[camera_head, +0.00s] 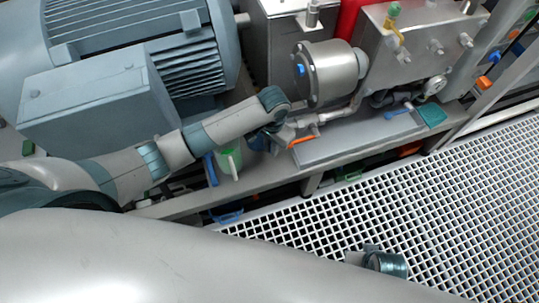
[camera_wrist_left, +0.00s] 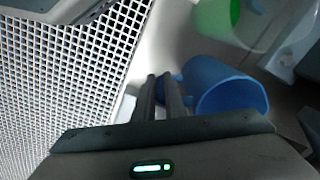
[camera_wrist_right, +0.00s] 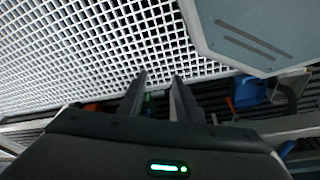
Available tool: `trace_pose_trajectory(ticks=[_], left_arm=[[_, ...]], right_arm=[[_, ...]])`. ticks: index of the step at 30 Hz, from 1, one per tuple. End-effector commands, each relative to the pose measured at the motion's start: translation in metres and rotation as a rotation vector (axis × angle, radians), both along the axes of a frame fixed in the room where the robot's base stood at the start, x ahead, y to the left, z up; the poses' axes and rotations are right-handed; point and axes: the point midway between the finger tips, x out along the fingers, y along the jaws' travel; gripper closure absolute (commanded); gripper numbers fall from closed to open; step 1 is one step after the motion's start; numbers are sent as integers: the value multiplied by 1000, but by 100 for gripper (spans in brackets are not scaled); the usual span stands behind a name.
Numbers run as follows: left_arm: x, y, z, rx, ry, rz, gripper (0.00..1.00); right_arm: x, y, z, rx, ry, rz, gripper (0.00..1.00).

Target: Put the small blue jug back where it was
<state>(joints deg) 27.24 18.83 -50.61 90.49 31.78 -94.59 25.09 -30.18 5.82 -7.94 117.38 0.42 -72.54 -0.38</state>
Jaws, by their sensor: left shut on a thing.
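The small blue jug (camera_wrist_left: 232,88) is beside my left gripper (camera_wrist_left: 160,80) in the left wrist view, its open mouth in view. The left fingers are close together, shut on the jug's handle. In the head view my left gripper (camera_head: 284,136) is over the grey ledge, and only a bit of the blue jug (camera_head: 259,142) shows beneath the wrist. I cannot tell whether the jug touches the ledge. My right gripper (camera_wrist_right: 160,80) has its fingers apart and empty, above the grating.
A green jug (camera_head: 228,162) stands left of the blue jug on the ledge. An orange-red item (camera_head: 303,140) and a raised grey plate (camera_head: 355,137) lie to the right. A teal dustpan (camera_head: 432,115) is farther right. A steel vessel (camera_head: 333,70) and a large motor (camera_head: 130,60) stand behind.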

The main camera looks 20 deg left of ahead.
Motion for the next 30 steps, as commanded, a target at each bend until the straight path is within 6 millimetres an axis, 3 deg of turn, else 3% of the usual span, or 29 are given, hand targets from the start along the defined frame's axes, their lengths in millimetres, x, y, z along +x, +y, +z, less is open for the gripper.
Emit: trace_pose_trajectory(ticks=[4,16,22,30], left_arm=[[0,0,-20,1,1,0,100],[0,0,-24,1,0,0,100],[0,0,-44,1,1,1,100],[0,0,-61,1,-1,0,100]], right_arm=[[-1,0,8,-1,-1,0,69],[-1,0,11,-1,-2,0,69],[-3,-1,13,-3,6,-1,69],[-6,0,35,0,-6,-2,69]])
